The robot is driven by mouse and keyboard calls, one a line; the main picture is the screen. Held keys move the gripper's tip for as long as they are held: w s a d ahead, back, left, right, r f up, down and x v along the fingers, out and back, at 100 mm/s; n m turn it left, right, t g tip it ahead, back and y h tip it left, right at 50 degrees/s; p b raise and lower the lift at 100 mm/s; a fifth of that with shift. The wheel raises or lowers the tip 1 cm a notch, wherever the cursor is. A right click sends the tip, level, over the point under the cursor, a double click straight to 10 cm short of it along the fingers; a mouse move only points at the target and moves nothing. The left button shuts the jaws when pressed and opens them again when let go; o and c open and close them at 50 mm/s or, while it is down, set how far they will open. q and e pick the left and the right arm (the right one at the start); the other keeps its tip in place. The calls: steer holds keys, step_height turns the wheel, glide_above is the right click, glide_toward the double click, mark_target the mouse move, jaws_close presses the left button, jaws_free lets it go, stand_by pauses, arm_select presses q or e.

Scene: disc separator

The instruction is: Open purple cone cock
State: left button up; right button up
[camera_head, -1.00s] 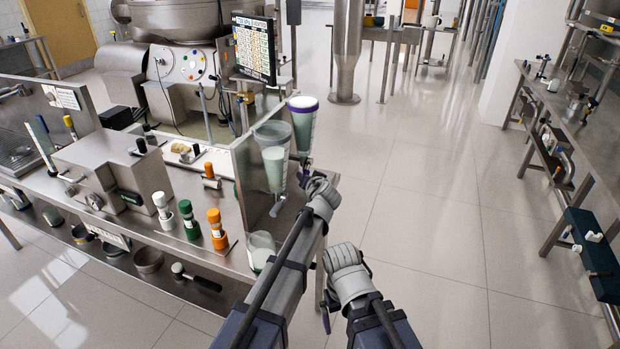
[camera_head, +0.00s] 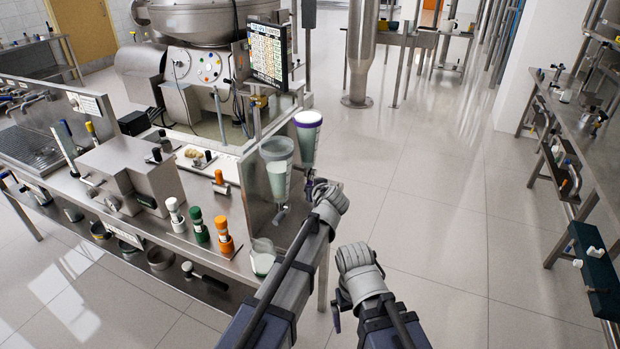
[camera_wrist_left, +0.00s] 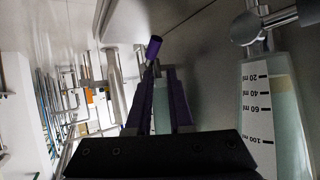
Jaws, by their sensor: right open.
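The purple-rimmed cone (camera_head: 307,140) holds pale liquid and hangs at the right corner of the steel bench in the head view. Its cock (camera_head: 309,186) is at the lower tip, beside my left wrist. In the left wrist view the purple cock handle (camera_wrist_left: 153,48) shows just beyond my left gripper (camera_wrist_left: 159,70). The two purple fingers stand apart, with a pale-green shape seen between them. I cannot tell whether they touch the cock. My right gripper (camera_head: 338,312) is open and empty, low in front of the bench, partly hidden by its wrist.
A grey-rimmed cone (camera_head: 277,172) hangs left of the purple one, above a beaker (camera_head: 262,257). White, green and orange-topped bottles (camera_head: 199,226) line the bench edge. A monitor (camera_head: 268,52) stands behind. Open floor (camera_head: 440,230) lies to the right.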

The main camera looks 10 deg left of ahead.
mark_target(308, 183)
arm_select(q)
steer(key=r+n+g+p, duration=0.1)
steer(key=r+n+p, duration=0.1)
steer(key=n, duration=0.2)
steer(key=s+r+n+g+p, duration=0.1)
steer(key=r+n+p, duration=0.1)
steer(key=n+p, duration=0.1)
steer(key=r+n+p, duration=0.2)
steer(key=n+p, duration=0.1)
steer(key=n, duration=0.1)
steer(key=shift+s+d+r+n+g+y, duration=0.1)
steer(key=shift+s+r+n+g+y, duration=0.05)
steer(key=shift+r+n+g+y, duration=0.2)
jaws_close()
steer(key=shift+s+n+g+p, duration=0.2)
steer(key=shift+n+g+p, duration=0.15)
steer(key=shift+n, duration=0.6)
arm_select(e)
step_height(308, 183, up, 11)
arm_select(q)
steer(key=shift+f, duration=0.15)
arm_select(e)
steer(key=shift+f, duration=0.15)
